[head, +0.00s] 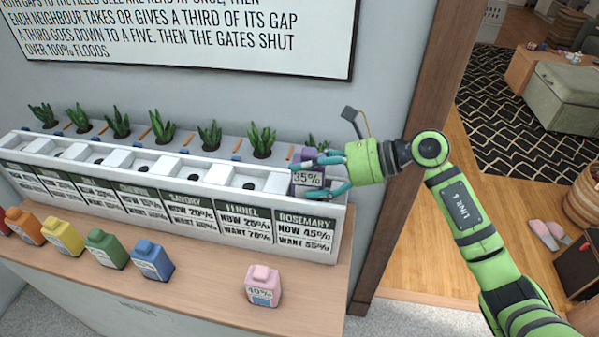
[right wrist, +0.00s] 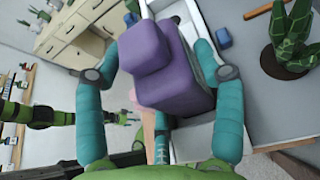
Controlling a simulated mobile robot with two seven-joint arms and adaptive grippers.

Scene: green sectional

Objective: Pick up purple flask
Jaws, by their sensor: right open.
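The purple flask (head: 309,177) with a "35%" label stands at the right end of the white planter, over the Rosemary section. My right gripper (head: 322,173) reaches in from the right, with its teal fingers on both sides of the flask. In the right wrist view the purple flask (right wrist: 168,65) sits between the two spread fingers of my right gripper (right wrist: 165,75). The fingers are open; whether either one touches the flask I cannot tell. The flask's lower part is partly hidden by a finger in the head view. My left gripper does not show clearly.
The white planter (head: 180,205) has labelled sections and several green plants behind. On the wooden counter (head: 205,290) stand a pink flask (head: 263,287), a blue flask (head: 152,262), a green flask (head: 106,249), a yellow flask (head: 63,236) and an orange flask (head: 25,226). A brown post (head: 418,130) rises behind my right arm.

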